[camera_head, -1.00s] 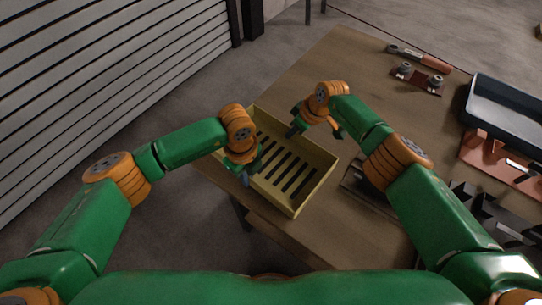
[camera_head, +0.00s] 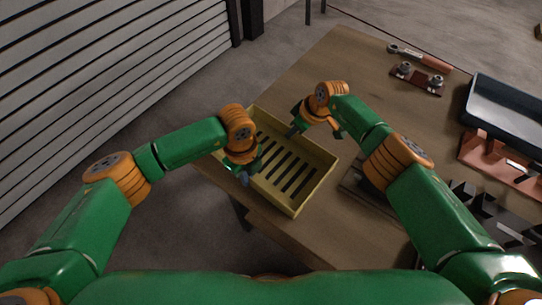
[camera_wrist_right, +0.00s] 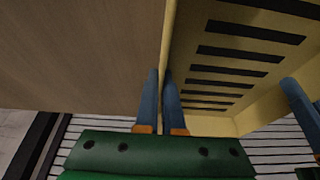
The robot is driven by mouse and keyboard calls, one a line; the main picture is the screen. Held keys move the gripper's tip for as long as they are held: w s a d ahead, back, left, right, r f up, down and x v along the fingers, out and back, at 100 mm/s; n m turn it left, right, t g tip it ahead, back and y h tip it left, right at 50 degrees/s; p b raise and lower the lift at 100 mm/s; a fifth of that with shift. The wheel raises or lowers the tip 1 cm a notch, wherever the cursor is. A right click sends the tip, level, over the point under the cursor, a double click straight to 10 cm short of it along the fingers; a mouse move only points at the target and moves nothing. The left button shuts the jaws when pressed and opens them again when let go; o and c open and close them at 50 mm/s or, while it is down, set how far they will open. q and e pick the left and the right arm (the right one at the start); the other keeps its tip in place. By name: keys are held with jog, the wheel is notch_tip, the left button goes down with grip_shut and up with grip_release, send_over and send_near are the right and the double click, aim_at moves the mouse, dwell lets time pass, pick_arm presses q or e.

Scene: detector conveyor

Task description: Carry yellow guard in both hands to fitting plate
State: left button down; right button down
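The yellow guard (camera_head: 322,169), an open box with a slotted floor, is at the table's near left edge; I cannot tell whether it touches the tabletop. My right gripper (camera_head: 294,131) is at its far wall. In the right wrist view, the blue fingers of my right gripper (camera_wrist_right: 160,75) lie close on both sides of the guard's wall (camera_wrist_right: 168,42). My left gripper (camera_head: 245,178) is at the opposite, near left wall, its grip mostly hidden by the wrist. One blue finger shows at the right edge of the wrist view. I cannot tell which plate is the fitting plate.
A small reddish plate with two knobs (camera_head: 420,79) and a red-handled tool (camera_head: 425,58) lie at the back. A dark tray (camera_head: 508,115), a copper-coloured fixture (camera_head: 485,157) and dark blocks (camera_head: 490,212) stand at the right.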

pick_arm(q)
jog(key=shift+r, duration=0.1)
pick_arm(e)
jog(key=shift+r, duration=0.1)
